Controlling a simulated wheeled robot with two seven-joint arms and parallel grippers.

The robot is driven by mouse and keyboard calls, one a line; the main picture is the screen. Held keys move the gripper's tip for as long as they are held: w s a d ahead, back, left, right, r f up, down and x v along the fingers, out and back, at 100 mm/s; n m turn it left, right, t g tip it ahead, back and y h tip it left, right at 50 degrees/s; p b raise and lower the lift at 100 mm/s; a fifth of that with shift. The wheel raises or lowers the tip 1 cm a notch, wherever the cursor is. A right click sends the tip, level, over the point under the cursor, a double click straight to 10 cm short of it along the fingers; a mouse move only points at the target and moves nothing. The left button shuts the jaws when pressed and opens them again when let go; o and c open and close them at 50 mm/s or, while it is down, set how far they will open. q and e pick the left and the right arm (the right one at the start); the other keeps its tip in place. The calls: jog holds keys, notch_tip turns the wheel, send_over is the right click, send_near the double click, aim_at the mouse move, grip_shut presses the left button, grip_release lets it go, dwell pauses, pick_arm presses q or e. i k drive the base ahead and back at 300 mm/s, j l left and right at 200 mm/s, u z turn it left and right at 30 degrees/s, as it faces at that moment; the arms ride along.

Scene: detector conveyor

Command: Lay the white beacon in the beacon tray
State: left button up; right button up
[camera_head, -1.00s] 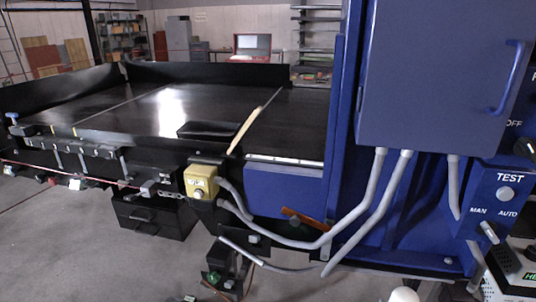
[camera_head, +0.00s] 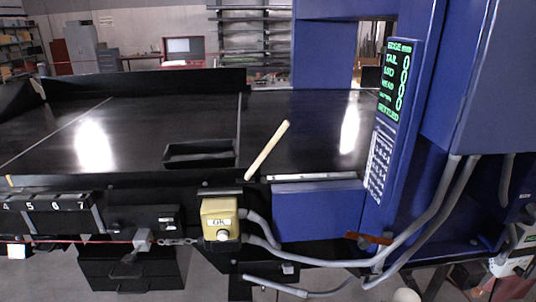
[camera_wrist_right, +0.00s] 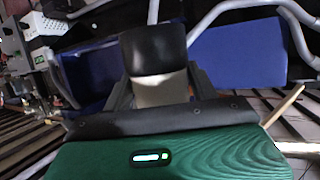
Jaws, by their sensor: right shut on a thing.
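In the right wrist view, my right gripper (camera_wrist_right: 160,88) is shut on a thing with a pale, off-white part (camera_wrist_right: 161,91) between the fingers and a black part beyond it. I take it as the white beacon. In the head view a small white rounded top (camera_head: 405,295) shows at the bottom edge; the rest is cut off. A shallow, open black tray (camera_head: 200,160) stands at the near side of the dark conveyor and looks empty. I take it as the beacon tray, though no label shows. My left gripper is not in view.
A pale wooden stick (camera_head: 268,150) leans up at the conveyor's front edge, right of the tray. A yellow button box (camera_head: 220,220) with grey conduits sits below. The blue detector housing (camera_head: 400,150) with a green display stands at right. The dark belt (camera_head: 120,130) is mostly clear.

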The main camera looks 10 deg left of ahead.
aim_at(185, 162)
jog(key=j, duration=1.15)
jog(key=j+z, duration=0.1)
jog(key=j, duration=1)
jog(key=k, duration=0.05)
